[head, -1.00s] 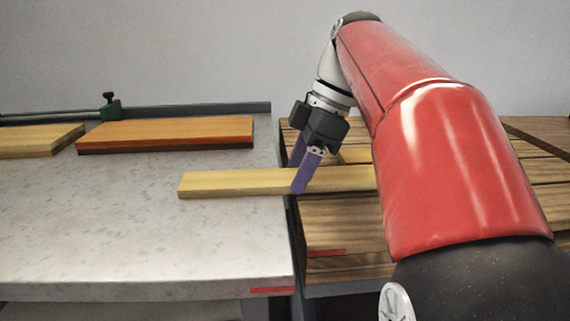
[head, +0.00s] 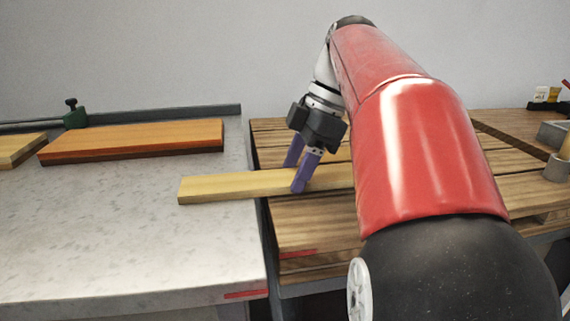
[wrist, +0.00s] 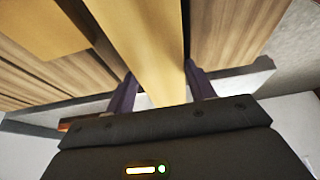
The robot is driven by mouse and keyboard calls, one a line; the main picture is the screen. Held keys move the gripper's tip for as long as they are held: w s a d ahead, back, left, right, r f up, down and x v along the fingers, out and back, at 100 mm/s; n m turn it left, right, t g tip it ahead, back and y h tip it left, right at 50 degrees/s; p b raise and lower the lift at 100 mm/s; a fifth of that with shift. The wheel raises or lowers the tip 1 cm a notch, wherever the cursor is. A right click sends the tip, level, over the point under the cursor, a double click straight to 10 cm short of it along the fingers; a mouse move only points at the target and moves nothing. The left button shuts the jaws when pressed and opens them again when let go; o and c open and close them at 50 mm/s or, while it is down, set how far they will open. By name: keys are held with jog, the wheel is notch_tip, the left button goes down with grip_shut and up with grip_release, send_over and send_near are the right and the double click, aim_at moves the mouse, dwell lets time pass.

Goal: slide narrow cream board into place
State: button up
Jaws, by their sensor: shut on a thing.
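The narrow cream board (head: 225,187) lies across the seam between the grey speckled bench and the slatted wooden surface. Its left end rests over the grey bench; its right part passes behind my red arm, so that end is hidden in the head view. My gripper (head: 295,177) is shut on the board, with one purple finger on each long side, just right of the seam. In the wrist view the cream board (wrist: 148,45) runs between the two fingers of my gripper (wrist: 162,92).
An orange board (head: 135,138) and a pale board (head: 18,150) lie at the back of the grey bench (head: 120,250). A green clamp (head: 75,115) sits on the rear rail. The slatted wooden surface (head: 310,225) is bare in front of the board. Small containers (head: 553,133) stand far right.

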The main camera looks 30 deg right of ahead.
jog(key=shift+s+d+p, duration=0.65)
jog(key=shift+s+d, duration=0.05)
jog(key=shift+d, duration=1.3)
jog(key=shift+s+d+p, duration=0.6)
jog(key=shift+s+d, duration=0.05)
jog(key=shift+d, duration=1.3)
jog(key=shift+s+d+p, duration=0.65)
jog(key=shift+s+d, duration=0.05)
jog(key=shift+d, duration=1.45)
jog(key=shift+s, duration=0.1)
jog(key=shift+s+d, duration=0.6)
jog(key=shift+d, duration=1.1)
jog(key=shift+s+d, duration=0.55)
jog(key=shift+d, duration=1.1)
jog(key=shift+s+d, duration=0.6)
jog(key=shift+d, duration=1.1)
jog(key=o, duration=1.2)
